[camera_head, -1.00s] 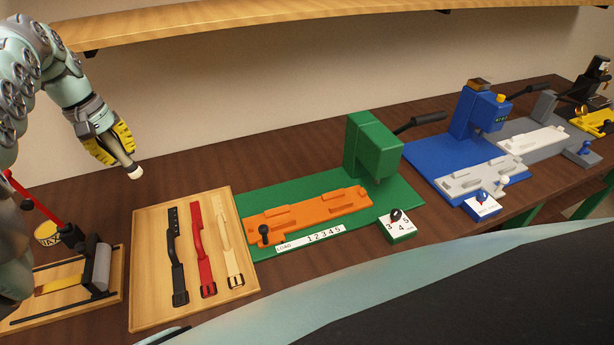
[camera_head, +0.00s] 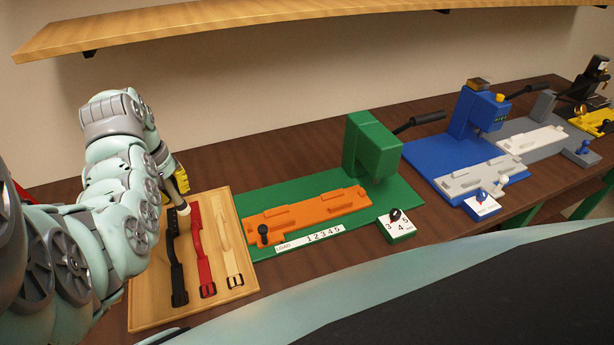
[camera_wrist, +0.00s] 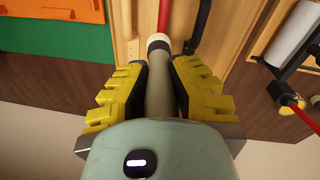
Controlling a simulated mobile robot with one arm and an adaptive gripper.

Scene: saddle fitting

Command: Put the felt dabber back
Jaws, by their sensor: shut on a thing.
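My gripper (camera_wrist: 160,90) is shut on the felt dabber (camera_wrist: 159,75), a grey-brown rod with a dark band and a white felt tip. In the head view the dabber (camera_head: 183,207) points down, its white tip over the upper left of the wooden strap tray (camera_head: 215,303). My gripper (camera_head: 175,187) is partly hidden behind my arm there. In the wrist view the tip appears in front of the red strap (camera_wrist: 164,15); whether it touches anything cannot be told.
Black (camera_head: 177,265), red (camera_head: 201,250) and cream straps (camera_head: 229,245) lie in the tray. A green press (camera_head: 372,150) with an orange plate (camera_head: 305,212) stands to the right. In the wrist view, a white roller (camera_wrist: 294,33) and a red-handled tool (camera_wrist: 290,100) are at the right.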

